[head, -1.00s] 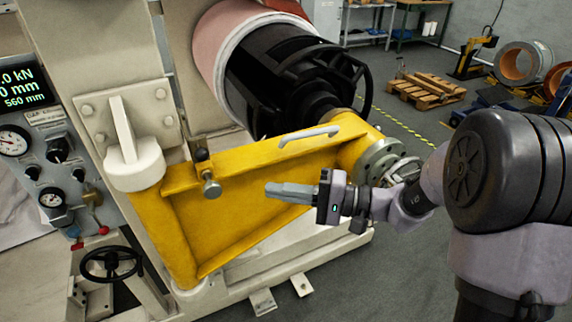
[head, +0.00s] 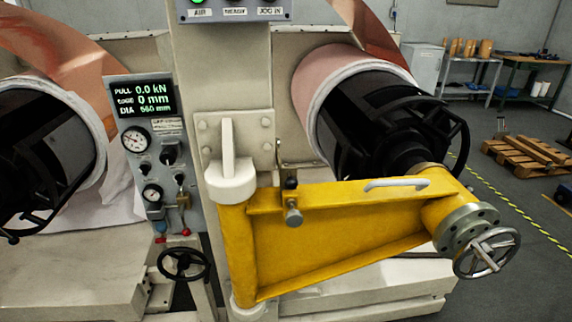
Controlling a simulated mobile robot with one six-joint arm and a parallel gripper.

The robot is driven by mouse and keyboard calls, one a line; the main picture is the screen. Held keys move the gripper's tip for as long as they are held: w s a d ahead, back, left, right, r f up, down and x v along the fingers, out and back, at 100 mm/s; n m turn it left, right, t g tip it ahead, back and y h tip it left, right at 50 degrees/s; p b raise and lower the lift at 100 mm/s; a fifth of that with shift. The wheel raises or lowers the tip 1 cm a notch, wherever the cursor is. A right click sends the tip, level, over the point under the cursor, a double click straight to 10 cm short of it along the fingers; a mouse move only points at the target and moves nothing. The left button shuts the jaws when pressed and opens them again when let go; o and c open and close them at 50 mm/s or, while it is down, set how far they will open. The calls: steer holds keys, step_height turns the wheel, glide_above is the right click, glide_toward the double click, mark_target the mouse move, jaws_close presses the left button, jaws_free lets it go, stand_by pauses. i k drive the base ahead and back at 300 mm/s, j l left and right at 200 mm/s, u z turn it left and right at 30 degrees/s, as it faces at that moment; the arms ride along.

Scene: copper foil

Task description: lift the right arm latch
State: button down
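The yellow swing arm (head: 340,235) reaches right from a hinge on the cream machine post. Near its hinge end, a small latch (head: 291,184) with a dark knob stands at the arm's top edge. A metal bracket rises behind the knob, and a steel pin end (head: 293,215) sticks out just below it. Whether the latch is fully seated is too small to tell. A grey bar handle (head: 396,184) sits on the arm's top edge further right. My gripper is not in view.
A handwheel (head: 486,253) is at the arm's right end, in front of a black-hubbed copper foil roll (head: 325,75). A control panel (head: 155,150) with gauges and a smaller handwheel (head: 184,264) are at left. Open floor and a wooden pallet (head: 528,153) lie at right.

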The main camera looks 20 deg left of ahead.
mark_target(288, 175)
steer(key=u, duration=0.95)
